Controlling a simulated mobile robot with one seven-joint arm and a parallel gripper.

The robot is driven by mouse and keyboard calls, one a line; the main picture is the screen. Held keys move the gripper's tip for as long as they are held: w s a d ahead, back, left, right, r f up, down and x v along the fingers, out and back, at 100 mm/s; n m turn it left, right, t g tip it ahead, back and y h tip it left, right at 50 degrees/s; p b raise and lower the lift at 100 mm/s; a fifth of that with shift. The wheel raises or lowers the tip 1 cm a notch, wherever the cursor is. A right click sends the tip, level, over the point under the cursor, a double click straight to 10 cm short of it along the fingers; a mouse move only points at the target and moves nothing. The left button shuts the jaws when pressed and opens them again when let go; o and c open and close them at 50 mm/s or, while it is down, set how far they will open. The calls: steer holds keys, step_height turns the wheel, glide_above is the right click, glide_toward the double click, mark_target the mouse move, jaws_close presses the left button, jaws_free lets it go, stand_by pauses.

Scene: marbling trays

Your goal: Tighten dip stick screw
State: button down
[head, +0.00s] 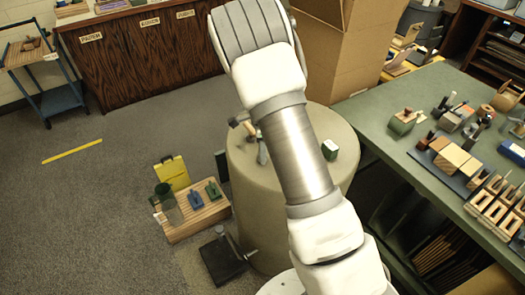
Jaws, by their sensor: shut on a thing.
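My arm runs up the middle of the head view. My gripper is not seen; the picture does not show what it is on. No dip stick screw can be picked out for sure. A round drum-shaped stand (290,235) is partly hidden behind my arm. On its top lie a dark-headed tool (238,120) and a grey handle-like piece (262,153), both left of my arm. A small green and white block (329,150) sits right of my arm. A black plate with a rod and knob (222,262) is on the floor left of the stand.
A wooden slatted crate (187,224) with small tools, a green jug (166,198) and a yellow bag (172,172) are left of the stand. A green table (400,140) with blocks is at right. A cardboard box (335,50) stands behind.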

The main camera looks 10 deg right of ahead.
stand_by(0.3)
steer(key=c, duration=0.5)
jaws_free()
step_height(320, 180, up, 18)
steer(key=p, duration=0.1)
steer(key=shift+w+f, duration=0.2)
steer(key=shift+f, duration=0.05)
